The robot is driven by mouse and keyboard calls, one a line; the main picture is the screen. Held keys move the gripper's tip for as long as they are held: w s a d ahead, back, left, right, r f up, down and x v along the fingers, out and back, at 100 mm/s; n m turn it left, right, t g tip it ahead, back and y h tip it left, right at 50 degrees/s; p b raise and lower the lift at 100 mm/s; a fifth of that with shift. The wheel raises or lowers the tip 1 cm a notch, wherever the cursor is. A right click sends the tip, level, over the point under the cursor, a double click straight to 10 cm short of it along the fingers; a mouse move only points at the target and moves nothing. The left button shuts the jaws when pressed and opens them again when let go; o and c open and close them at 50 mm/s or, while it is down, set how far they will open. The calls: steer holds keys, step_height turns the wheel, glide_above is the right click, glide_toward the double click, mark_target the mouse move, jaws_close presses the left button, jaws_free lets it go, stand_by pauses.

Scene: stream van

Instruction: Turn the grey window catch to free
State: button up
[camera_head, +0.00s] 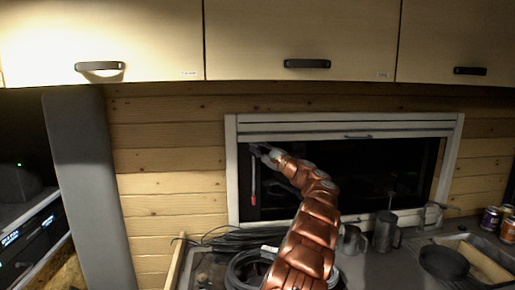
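The window (232,180) has a pale frame and dark glass, set in the plank wall. My copper-coloured arm reaches up from the bottom to its upper left part. My gripper (259,150) is small and grey in this view, in front of the dark glass near the top left corner of the frame. Whether its fingers are open or shut is too small to tell. A thin red and pale upright piece (253,184) shows just below the gripper, against the glass. I cannot make out the grey catch for certain; the gripper and arm may hide it.
Cupboards with dark handles (307,63) hang above the window. Below are coiled black cables (245,268), grey mugs (385,231), a dark pan (443,262) by a sink, and cans (491,218) at right. A grey upright panel (90,180) and equipment rack stand at left.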

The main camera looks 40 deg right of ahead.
jaws_close()
steer(key=shift+f, duration=0.1)
steer(key=m+t+h+b, duration=0.1)
steer(key=m+h+b, duration=0.2)
steer(key=m+b, duration=0.2)
steer(key=f+m+t+h+b, duration=0.1)
steer(key=m+h+b, duration=0.3)
steer(key=m+b, duration=0.1)
steer(key=a+m+t+h+b, duration=0.1)
steer(key=m+h+b, duration=0.3)
steer(key=m+b, duration=0.1)
steer(key=shift+w+f+t+b, duration=0.2)
steer(key=shift+w+t+b, duration=0.1)
steer(key=shift+w+b, duration=0.1)
steer(key=m+h+b, duration=0.1)
steer(key=m+h, duration=0.1)
steer(key=m+g+h, duration=0.1)
steer(key=m+h, duration=0.1)
steer(key=shift+a+r+m+g+b, duration=0.1)
steer(key=shift+r+m+g+b, duration=0.05)
steer(key=shift+m+g+b, duration=0.2)
steer(key=shift+r+m+g+h+b, duration=0.15)
steer(key=shift+m+g+h+b, duration=0.45)
steer(key=shift+m+h, duration=0.9)
steer(key=shift+r+m+g, duration=0.1)
steer(key=shift+m+g, duration=0.25)
steer(key=shift+m, duration=0.1)
